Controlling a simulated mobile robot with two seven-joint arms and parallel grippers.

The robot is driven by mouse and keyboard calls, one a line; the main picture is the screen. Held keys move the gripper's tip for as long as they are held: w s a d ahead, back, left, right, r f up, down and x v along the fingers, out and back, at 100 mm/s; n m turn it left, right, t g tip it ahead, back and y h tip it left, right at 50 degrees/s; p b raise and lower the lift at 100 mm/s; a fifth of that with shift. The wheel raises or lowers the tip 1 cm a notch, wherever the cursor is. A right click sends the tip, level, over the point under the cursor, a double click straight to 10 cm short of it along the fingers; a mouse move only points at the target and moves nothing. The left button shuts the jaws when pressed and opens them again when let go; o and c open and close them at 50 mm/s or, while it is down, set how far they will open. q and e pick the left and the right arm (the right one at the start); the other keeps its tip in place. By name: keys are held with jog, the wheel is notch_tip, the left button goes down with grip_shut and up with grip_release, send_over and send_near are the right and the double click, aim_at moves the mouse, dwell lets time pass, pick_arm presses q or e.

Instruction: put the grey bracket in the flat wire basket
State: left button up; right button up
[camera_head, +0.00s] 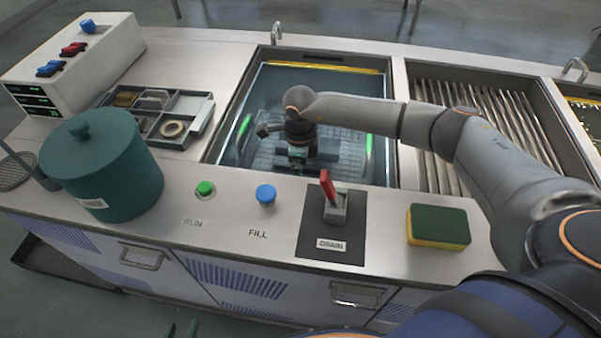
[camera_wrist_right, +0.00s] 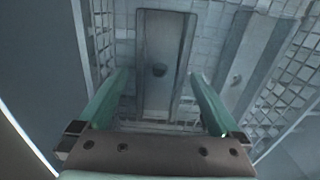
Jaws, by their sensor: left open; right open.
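In the right wrist view, a grey metal bracket (camera_wrist_right: 166,40) with a dark round hole lies below my open right gripper (camera_wrist_right: 160,105), between its two green fingers. The fingers look apart from it. A second grey bar (camera_wrist_right: 238,65) with a hole lies to its right; I cannot tell whether they are one piece. Wire mesh (camera_wrist_right: 205,20) of the flat wire basket shows around them. In the head view, the mesh (camera_head: 264,156) lies in the sunken tank, and my right arm reaches over it, hiding part. My left gripper (camera_head: 181,329) is open at the bottom edge, mostly out of view.
The tank's rim (camera_head: 228,115) surrounds the right gripper. A ribbed drainer (camera_head: 480,100) is to the right. The counter holds a teal pot (camera_head: 105,170), a divided parts tray (camera_head: 190,133), a red drain lever (camera_head: 328,188), buttons and a sponge (camera_head: 438,226).

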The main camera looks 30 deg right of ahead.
notch_tip(320, 180, up, 11)
dwell(0.3)
